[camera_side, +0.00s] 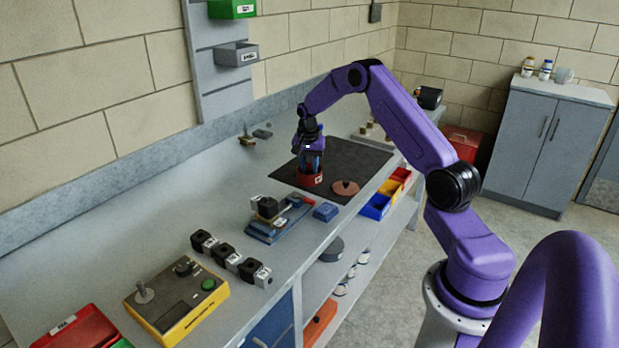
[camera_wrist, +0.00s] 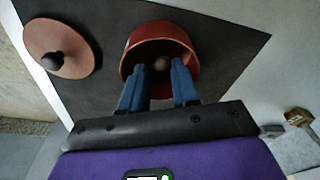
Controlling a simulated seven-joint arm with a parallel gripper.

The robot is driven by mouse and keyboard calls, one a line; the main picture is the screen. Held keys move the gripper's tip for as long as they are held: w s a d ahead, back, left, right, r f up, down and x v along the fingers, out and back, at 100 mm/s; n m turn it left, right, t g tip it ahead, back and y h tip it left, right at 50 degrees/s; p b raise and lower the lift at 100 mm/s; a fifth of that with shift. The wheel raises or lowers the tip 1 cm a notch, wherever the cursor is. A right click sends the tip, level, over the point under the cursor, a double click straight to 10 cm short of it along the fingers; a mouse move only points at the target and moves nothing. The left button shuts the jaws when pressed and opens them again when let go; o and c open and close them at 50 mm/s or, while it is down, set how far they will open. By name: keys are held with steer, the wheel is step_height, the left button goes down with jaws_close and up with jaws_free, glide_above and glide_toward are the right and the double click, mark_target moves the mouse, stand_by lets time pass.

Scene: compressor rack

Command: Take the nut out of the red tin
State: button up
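The red tin (camera_side: 311,180) stands upright and without its lid on the dark mat (camera_side: 350,160). In the wrist view the tin (camera_wrist: 134,43) is open towards me, and a small brownish nut (camera_wrist: 160,63) shows inside it. My gripper (camera_side: 312,168) is over the tin, pointing down. In the wrist view my gripper's (camera_wrist: 160,80) two blue fingers are apart, with their tips at the tin's mouth and the nut visible between them. Nothing is held. The tin's lid (camera_side: 345,187), reddish with a dark knob, lies flat on the mat beside the tin; it also shows in the wrist view (camera_wrist: 75,40).
Yellow, red and blue bins (camera_side: 376,207) sit along the bench's front edge. The mat's far right part is clear.

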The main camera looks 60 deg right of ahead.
steer(key=shift+d+f, duration=0.1)
steer(key=shift+f, duration=0.85)
steer(key=shift+w, duration=0.1)
jaws_close()
steer(key=shift+r, duration=0.1)
